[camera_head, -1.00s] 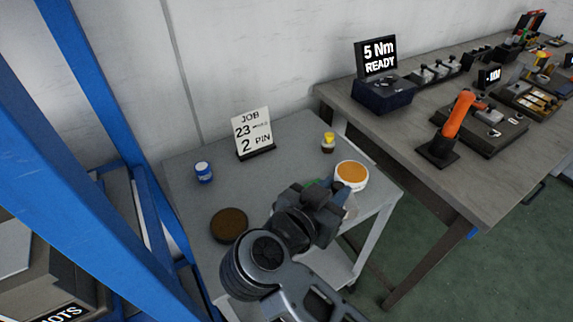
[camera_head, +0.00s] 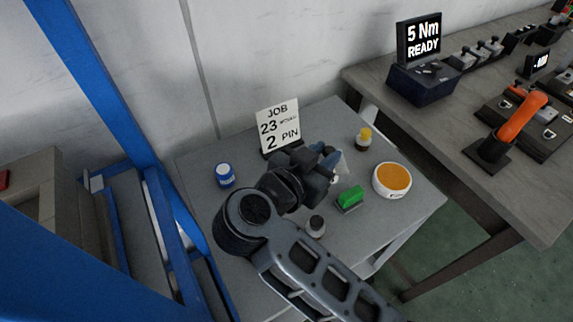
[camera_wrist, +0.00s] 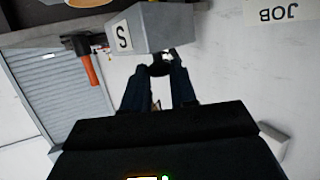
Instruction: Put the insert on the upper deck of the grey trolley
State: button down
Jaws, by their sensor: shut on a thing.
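The upper deck of the grey trolley (camera_head: 400,217) fills the middle of the head view. My gripper (camera_head: 335,167) is over its rear middle part, in front of the job sign. In the wrist view the fingers (camera_wrist: 160,78) are closed together around a small dark piece (camera_wrist: 160,68), which I take to be the insert. It is mostly hidden by the fingers, and its shape is unclear. In the head view a pale bit shows beside the fingertips. I cannot tell whether the held piece touches the deck.
On the deck stand a blue jar (camera_head: 225,176), job sign (camera_head: 278,127), yellow-capped bottle (camera_head: 364,139), white tub with orange contents (camera_head: 393,181), green block (camera_head: 350,198) and dark-topped jar (camera_head: 315,226). The front right deck is clear. A blue frame (camera_head: 105,95) rises left; a workbench (camera_head: 440,135) stands right.

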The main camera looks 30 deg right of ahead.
jog(key=shift+w+a+f+b, duration=0.2)
jog(key=shift+w+a+f, duration=0.55)
jog(key=shift+w+f, duration=0.8)
jog(key=shift+w+a+f+b, duration=0.2)
jog(key=shift+w+a+f, duration=0.5)
jog(key=shift+w+f, duration=0.85)
jog(key=shift+w+a+f+b, duration=0.2)
jog(key=shift+w+a+f, duration=0.55)
jog(key=shift+w+f, duration=0.8)
jog(key=shift+s+f, duration=0.25)
jog(key=shift+f, duration=0.1)
jog(key=c, duration=0.9)
grip_release()
jog(key=shift+a+r, duration=0.1)
jog(key=v, duration=0.7)
jog(key=shift+s+a+r, duration=0.1)
jog(key=shift+s, duration=0.05)
